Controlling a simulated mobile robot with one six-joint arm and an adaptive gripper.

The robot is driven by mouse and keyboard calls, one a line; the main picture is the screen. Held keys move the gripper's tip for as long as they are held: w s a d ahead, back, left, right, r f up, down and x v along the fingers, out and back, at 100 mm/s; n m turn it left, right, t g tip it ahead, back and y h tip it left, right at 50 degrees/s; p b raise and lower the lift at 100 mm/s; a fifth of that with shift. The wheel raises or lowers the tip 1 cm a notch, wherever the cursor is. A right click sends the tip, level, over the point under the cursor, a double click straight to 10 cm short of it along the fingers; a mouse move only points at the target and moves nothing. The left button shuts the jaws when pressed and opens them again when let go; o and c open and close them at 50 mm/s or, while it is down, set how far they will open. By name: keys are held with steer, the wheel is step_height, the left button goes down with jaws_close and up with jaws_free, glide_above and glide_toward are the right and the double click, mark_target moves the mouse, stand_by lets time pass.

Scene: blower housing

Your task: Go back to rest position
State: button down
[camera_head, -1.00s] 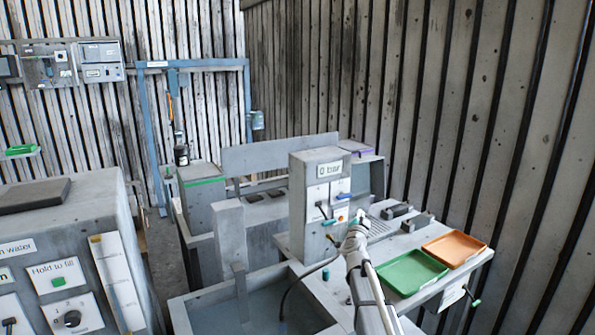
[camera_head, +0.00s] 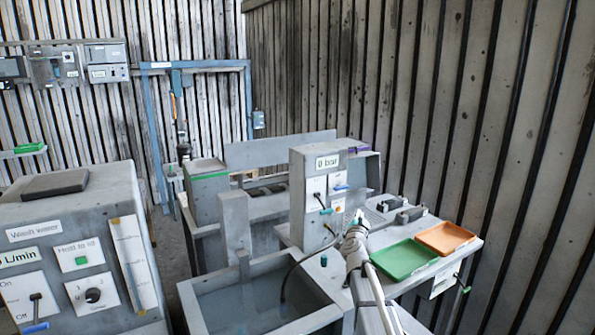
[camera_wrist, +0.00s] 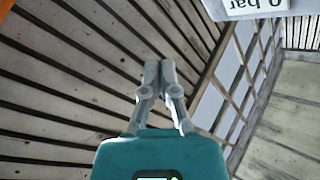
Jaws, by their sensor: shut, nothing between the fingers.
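My gripper (camera_head: 357,219) is at the end of my arm in the head view, in front of the grey column with the "0 bar" sign (camera_head: 327,162) and left of the green tray (camera_head: 404,259). In the wrist view my gripper (camera_wrist: 159,72) has its fingers together, with nothing between them. I cannot tell the exact gap between the gripper and the column.
An orange tray (camera_head: 446,238) lies beside the green tray on the grey bench. A water basin (camera_head: 255,295) stands left of my arm. A grey control cabinet (camera_head: 75,250) is at the left. A slatted wall (camera_head: 480,110) closes the right side.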

steer(key=s+a+f+n+g+y+b, duration=0.2)
steer(key=s+a+f+n+g+y, duration=0.7)
steer(key=s+f, duration=0.6)
steer(key=s+d+f+g+h, duration=0.1)
steer(key=s+f+g, duration=0.2)
steer(key=s, duration=0.5)
steer(key=s+d+f+g+h+b, duration=0.1)
steer(key=s+d+f+g, duration=0.1)
steer(key=s, duration=0.5)
steer(key=s+d+f+n+g+h, duration=0.1)
steer(key=s+d+f+g+h, duration=0.1)
steer(key=s+f+g, duration=0.3)
steer(key=s, duration=0.3)
steer(key=shift+s, duration=0.3)
